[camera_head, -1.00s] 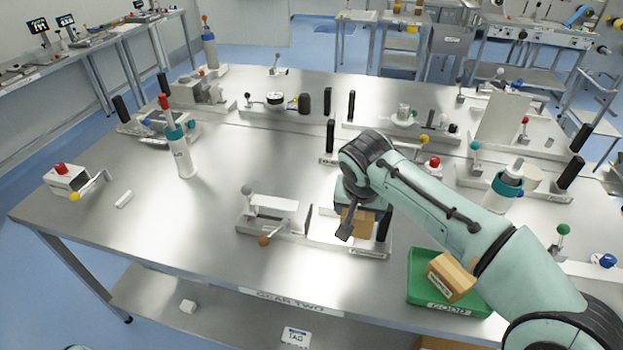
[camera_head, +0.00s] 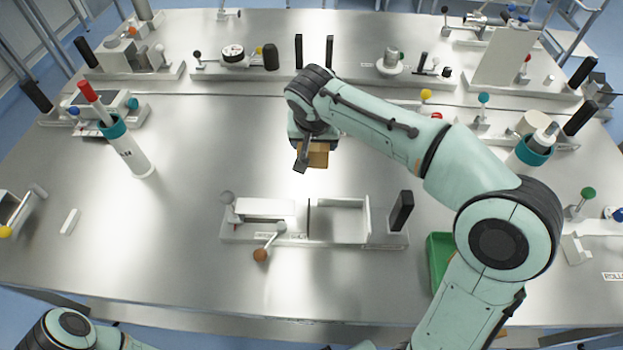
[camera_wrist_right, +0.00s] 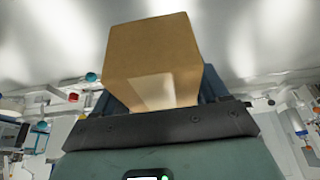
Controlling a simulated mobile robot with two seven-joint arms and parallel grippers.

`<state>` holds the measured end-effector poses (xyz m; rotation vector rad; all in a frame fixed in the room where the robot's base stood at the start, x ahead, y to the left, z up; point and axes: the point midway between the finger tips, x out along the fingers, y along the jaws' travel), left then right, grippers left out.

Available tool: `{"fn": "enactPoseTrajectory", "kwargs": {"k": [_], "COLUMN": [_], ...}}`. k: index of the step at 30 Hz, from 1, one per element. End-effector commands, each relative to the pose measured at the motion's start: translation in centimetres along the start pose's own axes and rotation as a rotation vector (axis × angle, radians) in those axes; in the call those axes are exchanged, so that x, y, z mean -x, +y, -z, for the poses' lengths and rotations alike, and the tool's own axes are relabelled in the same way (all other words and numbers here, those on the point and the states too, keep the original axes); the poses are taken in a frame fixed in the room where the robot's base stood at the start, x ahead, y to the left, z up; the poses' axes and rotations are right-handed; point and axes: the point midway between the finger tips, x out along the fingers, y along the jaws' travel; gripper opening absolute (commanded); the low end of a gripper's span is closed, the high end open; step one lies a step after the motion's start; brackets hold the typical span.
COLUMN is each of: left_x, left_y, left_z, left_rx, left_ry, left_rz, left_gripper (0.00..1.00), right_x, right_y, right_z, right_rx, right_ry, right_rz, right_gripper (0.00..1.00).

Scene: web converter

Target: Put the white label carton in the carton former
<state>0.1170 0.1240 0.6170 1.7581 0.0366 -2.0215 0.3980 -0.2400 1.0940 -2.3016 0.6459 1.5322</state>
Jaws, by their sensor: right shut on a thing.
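My right gripper (camera_head: 308,152) is shut on a brown carton (camera_head: 318,157), held above the table beyond the middle fixture. In the right wrist view the carton (camera_wrist_right: 152,45) stands out past the jaws, with a paler patch on its near face; I cannot tell whether this is a label or a reflection. The middle fixture (camera_head: 405,240), which looks like the carton former, has a white block at left, an empty walled bay (camera_head: 340,222) at right, a brown-knobbed lever in front and a black post at the right end. My left gripper is out of view.
A green tray (camera_head: 437,262) is mostly hidden behind my right arm. A white cylinder with a teal collar (camera_head: 130,150) stands at left. Fixtures with posts and levers line the table's back. The table left of the middle fixture is mostly clear.

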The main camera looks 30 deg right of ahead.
Motion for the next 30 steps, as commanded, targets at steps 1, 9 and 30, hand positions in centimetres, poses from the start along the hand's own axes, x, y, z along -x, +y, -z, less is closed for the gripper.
{"fn": "enactPoseTrajectory", "kwargs": {"k": [1, 9, 30], "left_x": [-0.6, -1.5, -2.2], "left_y": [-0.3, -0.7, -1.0], "left_z": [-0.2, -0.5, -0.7], "left_rx": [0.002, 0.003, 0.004], "left_ry": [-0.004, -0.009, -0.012], "left_rz": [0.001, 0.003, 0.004], "left_gripper": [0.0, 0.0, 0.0], "right_x": [-1.6, -8.0, -14.5], "right_y": [0.1, 0.1, 0.0], "right_z": [-0.8, -3.4, -6.0], "right_rx": [0.003, 0.002, -0.001], "right_ry": [-0.005, -0.004, 0.001], "right_rz": [-0.004, -0.003, 0.0], "right_gripper": [0.4, 0.4, 0.4]}}
